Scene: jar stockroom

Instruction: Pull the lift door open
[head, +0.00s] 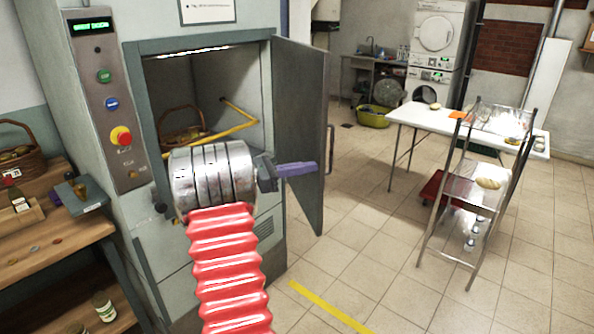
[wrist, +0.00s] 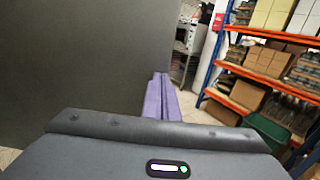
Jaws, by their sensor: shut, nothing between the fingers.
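The lift (head: 203,45) is a grey cabinet on the left in the head view. Its grey door (head: 303,110) stands swung wide open on the right side of the opening, its inner face towards me. A handle (head: 330,150) shows at the door's outer edge. My gripper (head: 318,167), with purple fingers, is shut and empty in front of the door's inner face. I cannot tell whether it touches the door. In the wrist view the shut fingers (wrist: 160,95) point past a dark grey panel (wrist: 85,65), which looks like the door.
A wicker basket (head: 182,137) and a yellow bar (head: 238,110) show inside the lift. A wooden shelf (head: 60,240) stands at left. A metal rack (head: 478,190) and white table (head: 425,117) stand at right. Tiled floor (head: 370,255) between is clear.

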